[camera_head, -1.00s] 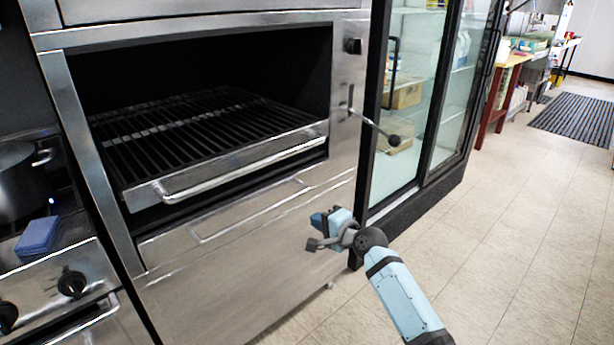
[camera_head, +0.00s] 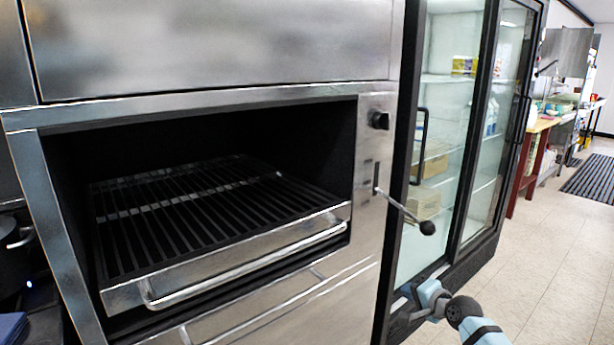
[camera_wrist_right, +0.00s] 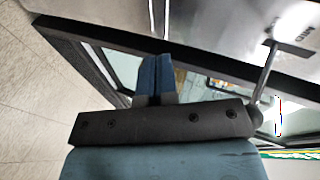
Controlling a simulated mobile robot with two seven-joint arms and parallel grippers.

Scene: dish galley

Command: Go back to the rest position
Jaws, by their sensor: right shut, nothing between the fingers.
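My right gripper (camera_head: 404,302) is low in the head view, in front of the lower part of the glass-door fridge and right of the steel oven. In the right wrist view its two blue fingers (camera_wrist_right: 155,78) are together, with nothing between them. My right arm comes in from the bottom right. My left gripper shows in neither view.
A steel broiler oven (camera_head: 370,200) with an open front and a grill rack (camera_head: 200,210) stands at left. Its lever (camera_head: 427,228) sticks out at right. A glass-door fridge (camera_head: 440,170) stands beside it. The tiled floor (camera_head: 545,270) at right is clear around a dark mat (camera_head: 595,178).

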